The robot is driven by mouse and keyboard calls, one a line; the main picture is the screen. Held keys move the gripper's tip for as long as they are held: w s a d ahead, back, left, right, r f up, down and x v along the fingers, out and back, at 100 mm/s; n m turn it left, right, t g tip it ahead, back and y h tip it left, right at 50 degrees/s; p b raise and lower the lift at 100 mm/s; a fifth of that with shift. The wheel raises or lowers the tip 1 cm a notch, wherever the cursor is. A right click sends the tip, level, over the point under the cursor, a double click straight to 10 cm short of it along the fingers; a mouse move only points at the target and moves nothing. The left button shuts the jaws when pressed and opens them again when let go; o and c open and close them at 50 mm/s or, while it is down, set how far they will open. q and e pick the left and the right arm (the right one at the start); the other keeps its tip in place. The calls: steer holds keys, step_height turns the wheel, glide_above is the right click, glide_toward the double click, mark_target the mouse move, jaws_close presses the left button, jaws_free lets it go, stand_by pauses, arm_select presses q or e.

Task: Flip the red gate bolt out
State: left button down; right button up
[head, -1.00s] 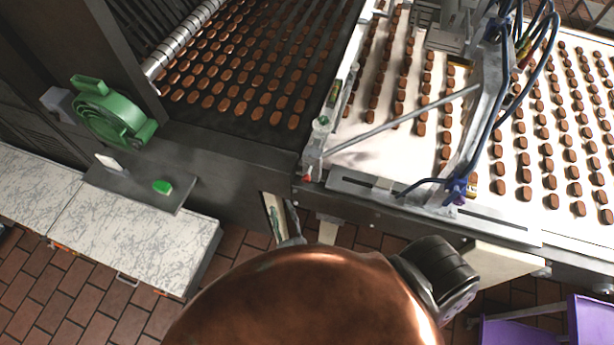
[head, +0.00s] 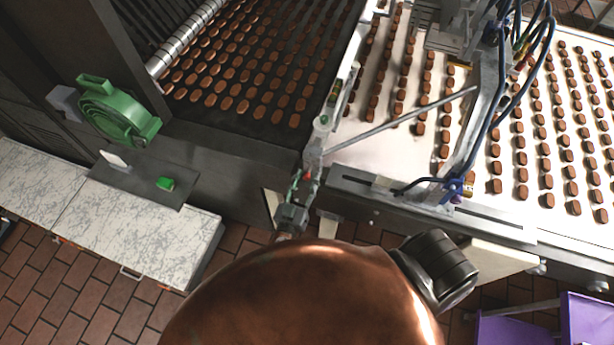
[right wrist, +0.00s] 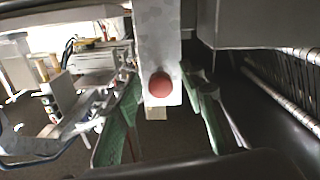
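The red gate bolt shows as a small red spot (head: 307,175) at the near left corner of the white conveyor in the head view. In the right wrist view it is a round red knob (right wrist: 160,86) at the end of a pale grey bar (right wrist: 158,40). My right gripper (head: 302,184) is at the bolt in the head view. In the right wrist view its green-padded fingers (right wrist: 161,76) are apart, one on each side of the knob, with gaps visible. I cannot tell whether either finger touches it. My left gripper is not in view.
A white conveyor (head: 375,158) with rows of chocolates lies to the right, a dark belt (head: 240,122) with more chocolates behind left. A thin metal rod (head: 400,118) crosses above the white belt. A green reel (head: 112,112) and marbled counter (head: 130,238) stand left.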

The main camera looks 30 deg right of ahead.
steer(key=shift+w+d, duration=0.25)
steer(key=shift+c, duration=0.4)
jaws_close()
